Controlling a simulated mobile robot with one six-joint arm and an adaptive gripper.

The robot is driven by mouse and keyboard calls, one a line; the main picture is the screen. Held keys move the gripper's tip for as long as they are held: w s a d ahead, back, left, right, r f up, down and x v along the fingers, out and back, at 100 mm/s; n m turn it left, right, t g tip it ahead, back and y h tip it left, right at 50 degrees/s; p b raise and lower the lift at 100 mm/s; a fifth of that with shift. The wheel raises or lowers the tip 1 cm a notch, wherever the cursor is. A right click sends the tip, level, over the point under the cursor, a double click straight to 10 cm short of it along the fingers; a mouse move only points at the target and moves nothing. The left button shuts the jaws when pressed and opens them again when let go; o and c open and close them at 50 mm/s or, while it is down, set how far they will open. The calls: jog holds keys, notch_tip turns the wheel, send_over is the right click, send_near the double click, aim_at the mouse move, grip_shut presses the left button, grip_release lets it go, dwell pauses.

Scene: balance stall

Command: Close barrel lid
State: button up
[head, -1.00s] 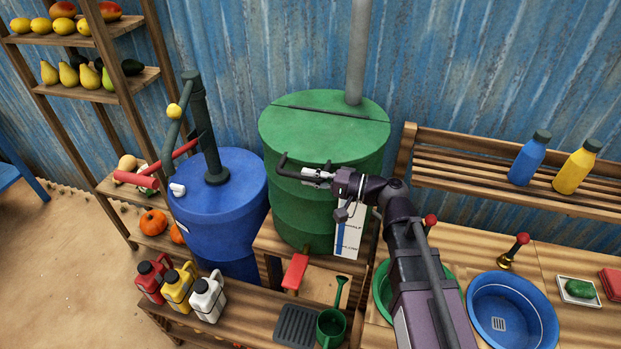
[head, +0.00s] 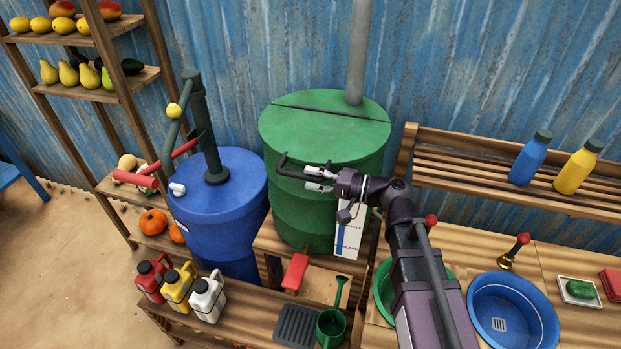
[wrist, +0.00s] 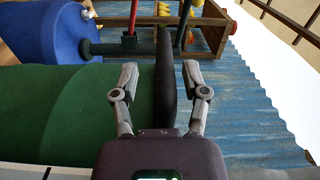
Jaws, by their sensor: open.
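The green barrel (head: 300,210) stands on a wooden stand against the wall. Its green lid (head: 320,133) lies flat across the top, with no gap visible at the front rim. A dark bar handle (head: 292,171) sticks out at the lid's front edge. My gripper (head: 313,178) is at this handle, in front of the barrel. In the wrist view my gripper (wrist: 161,70) is open, with the dark bar (wrist: 165,85) between its spread fingers and a gap on each side. The green barrel (wrist: 60,115) fills the left of that view.
A blue barrel (head: 220,187) with a hand pump (head: 205,135) stands to the left. A grey pipe (head: 358,50) rises behind the lid. Canisters (head: 178,288) and a green watering can (head: 331,325) stand in front. A blue basin (head: 512,310) is at right.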

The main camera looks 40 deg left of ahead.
jog(key=v, duration=1.1)
jog(key=shift+d, duration=0.2)
jog(key=shift+f, duration=0.1)
dwell(0.3)
jog(key=w+d+f+m+t+h, duration=0.1)
jog(key=w+d+f+t+h, duration=0.25)
jog(key=d+f, duration=0.45)
jog(key=w+d+f+m+t+h, duration=0.25)
jog(key=d+f+h, duration=0.3)
jog(key=d, duration=0.55)
jog(key=d+f+m+h, duration=0.1)
jog(key=d+f+h, duration=0.1)
jog(key=d, duration=0.9)
jog(key=w+d+f+h, duration=0.1)
jog(key=d+f+h, duration=0.2)
jog(key=d, duration=0.9)
jog(key=h, duration=0.2)
jog(key=shift+w+m+t+h, duration=0.15)
jog(key=shift+m+t+h, duration=0.15)
jog(key=shift+m+t, duration=0.1)
jog(key=shift+d, duration=0.1)
